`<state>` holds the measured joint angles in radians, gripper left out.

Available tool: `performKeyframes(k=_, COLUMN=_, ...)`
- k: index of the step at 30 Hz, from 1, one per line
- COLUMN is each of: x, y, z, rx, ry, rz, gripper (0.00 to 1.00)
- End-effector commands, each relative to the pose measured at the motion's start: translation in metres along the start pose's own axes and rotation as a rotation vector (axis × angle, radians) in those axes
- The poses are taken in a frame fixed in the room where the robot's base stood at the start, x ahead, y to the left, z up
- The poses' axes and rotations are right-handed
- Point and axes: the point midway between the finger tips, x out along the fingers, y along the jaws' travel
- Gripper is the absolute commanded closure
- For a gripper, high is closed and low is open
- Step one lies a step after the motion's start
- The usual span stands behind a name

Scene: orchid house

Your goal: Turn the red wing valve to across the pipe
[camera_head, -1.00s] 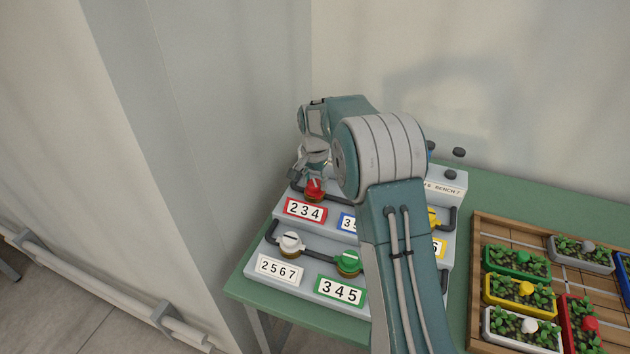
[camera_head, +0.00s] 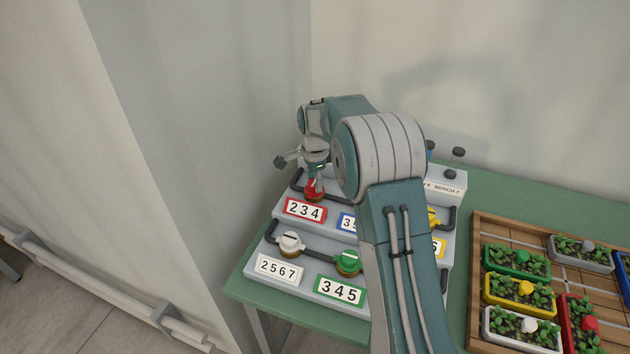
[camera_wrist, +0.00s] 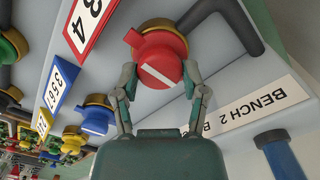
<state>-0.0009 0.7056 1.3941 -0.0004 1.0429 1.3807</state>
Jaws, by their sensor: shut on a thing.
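The red wing valve (camera_wrist: 160,68) sits on a brass collar in the wrist view, with a white line on its top. The line runs slantwise across the picture. My gripper (camera_wrist: 158,80) has a finger on each side of the valve and is shut on it. In the head view the valve (camera_head: 311,188) shows behind my gripper (camera_head: 315,190) at the back left of the stepped panel, above the red-framed 234 plate (camera_head: 304,209). The dark pipe (camera_wrist: 212,22) bends beside the valve. My fingers hide part of the valve in the head view.
A white valve (camera_head: 290,243), a green valve (camera_head: 348,262) and a yellow valve (camera_head: 433,217) stand close by on the panel. A blue valve (camera_wrist: 96,118) shows in the wrist view. A wooden tray (camera_head: 476,285) of planters lies right, and a wall stands close left.

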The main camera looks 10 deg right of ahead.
Motion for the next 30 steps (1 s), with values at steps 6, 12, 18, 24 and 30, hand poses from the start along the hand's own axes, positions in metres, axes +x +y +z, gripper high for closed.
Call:
performKeyframes(k=6, x=0.0027, y=0.0002, z=0.002, rx=0.011, ry=-0.003, rz=0.003, gripper=0.91)
performKeyframes(k=12, x=0.0024, y=0.0, z=0.002, rx=0.01, ry=-0.003, rz=0.002, gripper=0.92)
performKeyframes(k=18, x=0.0016, y=-0.0001, z=0.0016, rx=0.01, ry=-0.002, rz=0.001, gripper=0.09)
performKeyframes(k=24, x=0.0002, y=0.0003, z=0.0008, rx=0.01, ry=-0.001, rz=-0.001, gripper=0.09)
performKeyframes(k=30, x=-0.0038, y=0.0001, z=0.0005, rx=0.01, ry=0.0, rz=-0.002, gripper=0.09)
